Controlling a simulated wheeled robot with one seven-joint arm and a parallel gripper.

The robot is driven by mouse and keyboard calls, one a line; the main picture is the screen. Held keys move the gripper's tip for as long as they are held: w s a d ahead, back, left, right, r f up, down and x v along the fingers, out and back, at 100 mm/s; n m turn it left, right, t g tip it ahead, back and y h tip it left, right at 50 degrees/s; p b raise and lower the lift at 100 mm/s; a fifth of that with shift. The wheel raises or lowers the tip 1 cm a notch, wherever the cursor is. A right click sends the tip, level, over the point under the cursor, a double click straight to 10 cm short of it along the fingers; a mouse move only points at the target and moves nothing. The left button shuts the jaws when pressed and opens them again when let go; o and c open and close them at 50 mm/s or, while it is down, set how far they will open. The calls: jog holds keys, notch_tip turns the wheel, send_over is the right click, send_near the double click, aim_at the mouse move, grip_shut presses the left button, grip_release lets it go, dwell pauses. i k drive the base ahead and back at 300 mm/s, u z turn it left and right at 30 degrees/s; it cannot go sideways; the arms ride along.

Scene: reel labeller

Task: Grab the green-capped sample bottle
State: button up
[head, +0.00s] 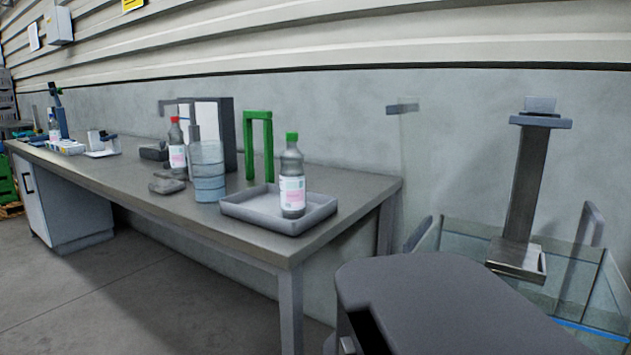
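The green-capped sample bottle (292,177) stands upright in a shallow grey tray (245,216) near the right end of the long bench. It is clear, with a white and pink label, and stands toward the right side of the tray. Nothing covers it in the head view. My gripper is not in view, so its distance from the bottle does not show.
A red-capped bottle (178,146), a stacked clear container (208,172) and a green frame (258,146) stand left of and behind the tray. A glass tank (460,245) with a dark upright post (526,185) is at right. The floor (130,300) before the bench is clear.

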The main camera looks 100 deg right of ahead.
aim_at(293, 175)
jog(key=k, duration=0.65)
jog(key=z, duration=0.8)
